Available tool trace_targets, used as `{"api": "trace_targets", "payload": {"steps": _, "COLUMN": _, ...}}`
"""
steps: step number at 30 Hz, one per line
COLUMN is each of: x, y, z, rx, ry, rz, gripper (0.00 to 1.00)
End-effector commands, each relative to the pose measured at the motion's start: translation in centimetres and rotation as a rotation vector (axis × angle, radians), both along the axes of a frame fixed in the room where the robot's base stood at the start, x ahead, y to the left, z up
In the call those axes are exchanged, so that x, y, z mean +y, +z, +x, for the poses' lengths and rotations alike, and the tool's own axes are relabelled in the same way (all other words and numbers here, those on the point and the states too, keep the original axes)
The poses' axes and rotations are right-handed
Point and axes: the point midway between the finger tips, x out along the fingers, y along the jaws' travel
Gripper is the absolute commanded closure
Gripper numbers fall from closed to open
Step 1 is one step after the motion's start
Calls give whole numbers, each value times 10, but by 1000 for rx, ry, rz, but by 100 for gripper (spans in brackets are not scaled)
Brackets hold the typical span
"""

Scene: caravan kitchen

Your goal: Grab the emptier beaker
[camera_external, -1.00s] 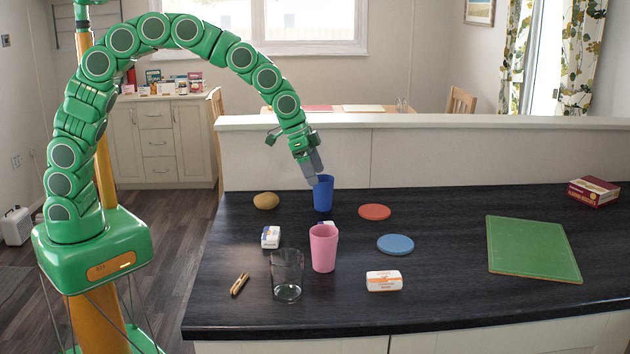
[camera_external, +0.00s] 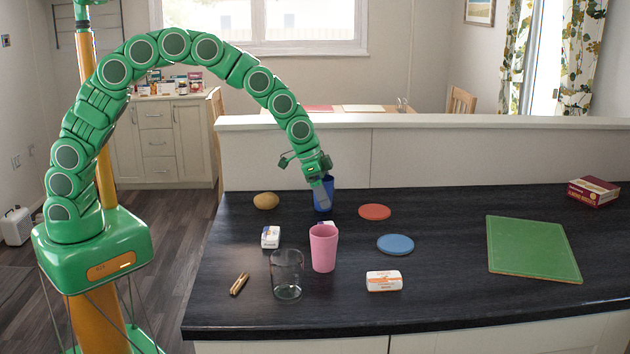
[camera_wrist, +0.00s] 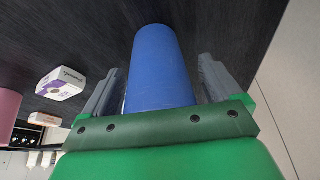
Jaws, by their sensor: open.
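A blue beaker (camera_external: 326,184) stands upright near the back of the dark counter; its contents cannot be seen. My gripper (camera_external: 323,203) is open and low at the blue beaker. In the wrist view the blue beaker (camera_wrist: 160,70) lies between the two grey fingers of my gripper (camera_wrist: 160,85), with a gap visible on the right side. A pink beaker (camera_external: 324,248) stands in front of it, its contents hidden. A clear glass beaker (camera_external: 287,272) stands front left; it looks empty or nearly so.
A potato-like item (camera_external: 266,201), a small white box (camera_external: 271,237), a clothespin-like item (camera_external: 240,284) and a white-orange pack (camera_external: 384,281) lie around the beakers. Red (camera_external: 375,212) and blue (camera_external: 395,244) discs lie right. A green board (camera_external: 532,248) is farther right. A low wall (camera_external: 430,155) runs behind.

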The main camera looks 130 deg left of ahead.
Motion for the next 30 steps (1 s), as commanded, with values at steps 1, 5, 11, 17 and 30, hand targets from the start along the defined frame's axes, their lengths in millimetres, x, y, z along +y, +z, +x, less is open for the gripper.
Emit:
{"api": "trace_targets", "payload": {"steps": 1, "x": 0, "y": 0, "z": 0, "rx": 0, "ry": 0, "rz": 0, "gripper": 8}}
{"api": "trace_targets", "payload": {"steps": 5, "x": 0, "y": 0, "z": 0, "rx": -1, "ry": 0, "rz": 1, "gripper": 8}}
{"api": "trace_targets", "payload": {"steps": 11, "x": 0, "y": 0, "z": 0, "rx": -1, "ry": 0, "rz": 1, "gripper": 38}}
{"api": "trace_targets", "payload": {"steps": 17, "x": 0, "y": 0, "z": 0, "rx": -1, "ry": 0, "rz": 1, "gripper": 63}}
{"api": "trace_targets", "payload": {"steps": 30, "x": 0, "y": 4, "z": 0, "rx": -2, "ry": 0, "rz": 1, "gripper": 64}}
